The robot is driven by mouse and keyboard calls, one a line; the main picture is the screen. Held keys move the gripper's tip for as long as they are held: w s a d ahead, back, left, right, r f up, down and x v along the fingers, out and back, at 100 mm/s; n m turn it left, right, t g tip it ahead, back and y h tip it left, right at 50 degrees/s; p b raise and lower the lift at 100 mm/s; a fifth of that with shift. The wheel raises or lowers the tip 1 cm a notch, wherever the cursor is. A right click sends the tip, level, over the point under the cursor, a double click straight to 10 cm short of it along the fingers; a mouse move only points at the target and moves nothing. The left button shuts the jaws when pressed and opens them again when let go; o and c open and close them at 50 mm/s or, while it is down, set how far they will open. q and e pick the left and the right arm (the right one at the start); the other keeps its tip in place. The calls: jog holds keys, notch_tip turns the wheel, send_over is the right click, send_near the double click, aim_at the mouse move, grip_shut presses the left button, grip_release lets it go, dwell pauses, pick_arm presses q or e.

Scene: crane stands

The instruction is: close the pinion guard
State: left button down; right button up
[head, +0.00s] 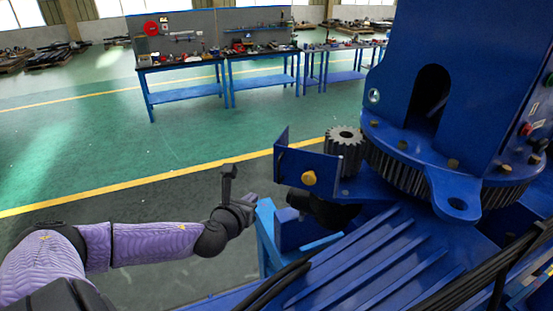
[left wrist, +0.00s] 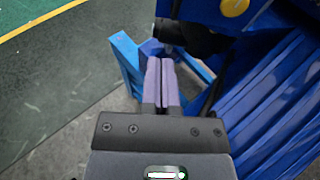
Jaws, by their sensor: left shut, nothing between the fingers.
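The pinion guard (head: 300,162) is a blue bent plate with a yellow knob (head: 309,178) on its face. It stands beside the grey toothed pinion (head: 345,143), whose top and upper teeth are exposed. The pinion is next to the large slewing gear (head: 398,172). My left gripper (head: 253,199) is left of the guard and slightly below the knob, apart from it. In the left wrist view its purple fingers (left wrist: 161,82) are pressed together and empty, with the yellow knob (left wrist: 235,6) at the top edge. My right gripper is out of view.
The blue crane base (head: 375,260) with raised ribs fills the lower right, with black cables (head: 272,286) along it. A blue frame post (head: 266,235) stands just below my left gripper. Workbenches (head: 185,92) are far back. The green floor left of the guard is clear.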

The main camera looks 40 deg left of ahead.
pick_arm(q)
jog(key=r+b+x, duration=0.1)
jog(key=x, duration=1.2)
jog(key=shift+w+a+b, duration=0.2)
jog(key=shift+a+b, duration=0.15)
jog(key=shift+b, duration=0.05)
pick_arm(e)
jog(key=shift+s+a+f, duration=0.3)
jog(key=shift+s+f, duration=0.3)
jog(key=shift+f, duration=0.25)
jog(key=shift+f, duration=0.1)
